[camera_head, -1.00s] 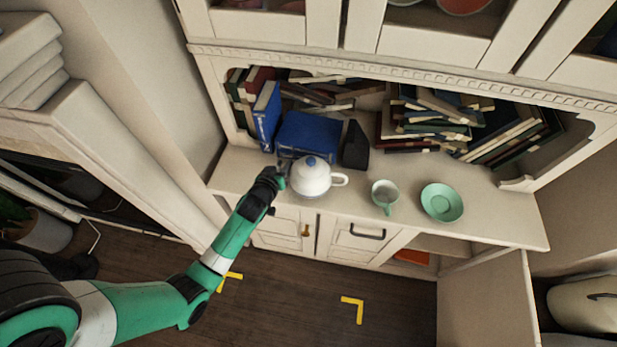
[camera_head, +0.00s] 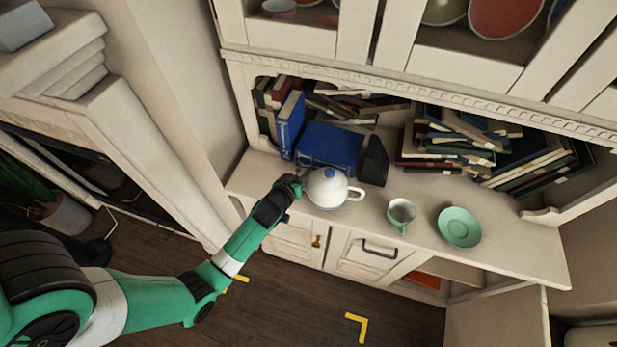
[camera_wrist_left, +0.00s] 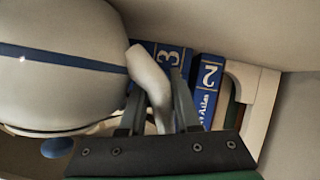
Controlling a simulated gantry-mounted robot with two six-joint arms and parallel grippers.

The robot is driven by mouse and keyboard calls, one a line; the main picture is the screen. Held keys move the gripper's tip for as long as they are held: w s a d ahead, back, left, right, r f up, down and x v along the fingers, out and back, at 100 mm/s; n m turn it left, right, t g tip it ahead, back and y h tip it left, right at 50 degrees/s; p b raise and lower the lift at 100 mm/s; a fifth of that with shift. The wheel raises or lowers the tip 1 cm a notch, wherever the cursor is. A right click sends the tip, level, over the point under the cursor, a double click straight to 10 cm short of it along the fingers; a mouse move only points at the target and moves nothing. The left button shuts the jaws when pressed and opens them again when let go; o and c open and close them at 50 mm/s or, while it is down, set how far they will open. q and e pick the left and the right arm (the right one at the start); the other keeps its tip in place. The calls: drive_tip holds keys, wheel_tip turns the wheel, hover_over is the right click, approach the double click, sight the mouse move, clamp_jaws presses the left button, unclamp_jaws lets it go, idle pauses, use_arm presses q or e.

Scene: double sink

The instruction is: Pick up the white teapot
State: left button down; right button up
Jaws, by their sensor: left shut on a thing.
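The white teapot (camera_head: 328,190) stands on the cabinet counter, with a blue knob on its lid and its handle on the right side. My left gripper (camera_head: 299,182) is at its left side and hides the spout there. In the left wrist view the teapot's round body (camera_wrist_left: 60,62) with a blue band fills the left. Its white spout lies between the two fingers of my left gripper (camera_wrist_left: 158,98), which is shut on it. I cannot tell whether the teapot's base is clear of the counter. My right gripper is not in view.
A green cup (camera_head: 401,214) and a green saucer (camera_head: 459,227) stand to the right of the teapot. Blue books (camera_head: 330,147) and a dark wedge-shaped object (camera_head: 374,160) are close behind it. More books (camera_head: 450,135) fill the shelf. The counter's front edge is near.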

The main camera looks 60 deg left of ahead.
use_arm(q)
drive_tip(key=shift+s+r, duration=0.1)
drive_tip(key=shift+r, duration=0.2)
wheel_tip(320, 180, up, 3)
drive_tip(key=shift+s+d+f+p, duration=0.1)
drive_tip(key=shift+d+f+p, duration=0.05)
drive_tip(key=shift+p, duration=0.65)
drive_tip(key=s+d+r+p, duration=0.5)
drive_tip(key=d+r+p, duration=0.2)
drive_tip(key=d, duration=0.5)
wheel_tip(320, 180, up, 2)
drive_tip(key=shift+d+r+p, duration=0.25)
drive_tip(key=shift+d+p, duration=0.1)
